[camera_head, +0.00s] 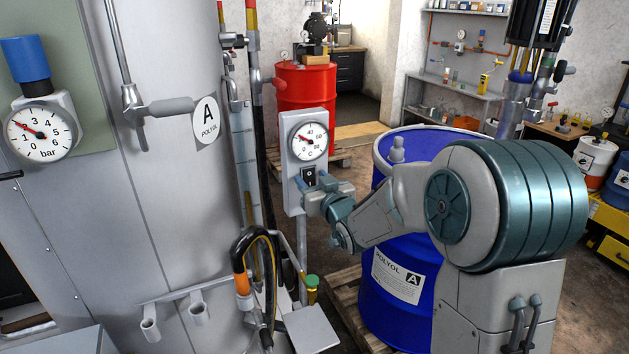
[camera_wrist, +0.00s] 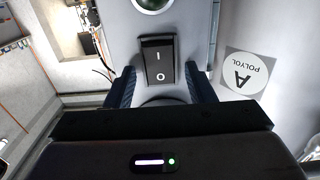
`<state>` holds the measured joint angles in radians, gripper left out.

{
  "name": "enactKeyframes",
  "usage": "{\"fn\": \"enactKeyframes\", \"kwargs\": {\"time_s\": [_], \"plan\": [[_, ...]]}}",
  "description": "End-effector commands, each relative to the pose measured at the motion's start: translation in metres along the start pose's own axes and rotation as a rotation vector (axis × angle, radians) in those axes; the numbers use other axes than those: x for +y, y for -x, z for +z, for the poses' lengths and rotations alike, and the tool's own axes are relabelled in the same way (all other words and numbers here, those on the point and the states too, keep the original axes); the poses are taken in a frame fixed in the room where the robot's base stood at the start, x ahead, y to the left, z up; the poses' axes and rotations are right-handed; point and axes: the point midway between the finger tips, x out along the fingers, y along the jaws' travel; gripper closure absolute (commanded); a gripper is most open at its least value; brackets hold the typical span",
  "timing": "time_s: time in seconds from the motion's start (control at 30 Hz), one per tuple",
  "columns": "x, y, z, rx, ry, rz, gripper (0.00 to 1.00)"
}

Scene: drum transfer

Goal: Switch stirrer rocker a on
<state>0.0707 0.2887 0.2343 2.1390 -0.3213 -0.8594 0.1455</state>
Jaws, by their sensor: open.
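The black stirrer rocker (camera_head: 309,177) sits on the grey panel (camera_head: 291,190) just below a round temperature dial (camera_head: 309,141). In the wrist view the rocker (camera_wrist: 159,60) shows a white I mark at its upper end and an O at its lower end in the picture. I cannot tell which end is pressed in. My gripper (camera_head: 322,190) is open in front of the panel, with nothing held. In the wrist view its two dark ribbed fingers (camera_wrist: 162,84) stand on either side of the rocker's lower end. I cannot tell whether they touch the panel.
A grey tank with an A POLYOL label (camera_head: 207,122) stands left of the panel. A blue drum (camera_head: 390,305) on a pallet stands behind my arm. Black hoses (camera_head: 265,160) hang beside the panel. A red drum (camera_head: 305,88) stands further back.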

Motion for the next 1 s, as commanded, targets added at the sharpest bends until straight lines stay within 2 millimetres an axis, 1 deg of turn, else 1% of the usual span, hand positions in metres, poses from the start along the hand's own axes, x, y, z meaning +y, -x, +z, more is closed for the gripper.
{"fn": "enactKeyframes", "kwargs": {"time_s": [0.03,0.07,0.1,0.17,0.47,1.0], "plan": [[0.0,0.0,0.0,0.0,0.0,0.0,0.59],[0.0,0.0,0.0,0.0,0.0,0.0,0.68],[0.0,0.0,0.0,0.0,0.0,0.0,0.79],[0.0,0.0,0.0,0.0,0.0,0.0,0.95],[0.0,0.0,0.005,0.019,0.0,0.001,0.96],[0.001,0.001,0.011,0.156,0.0,0.001,0.95]]}}
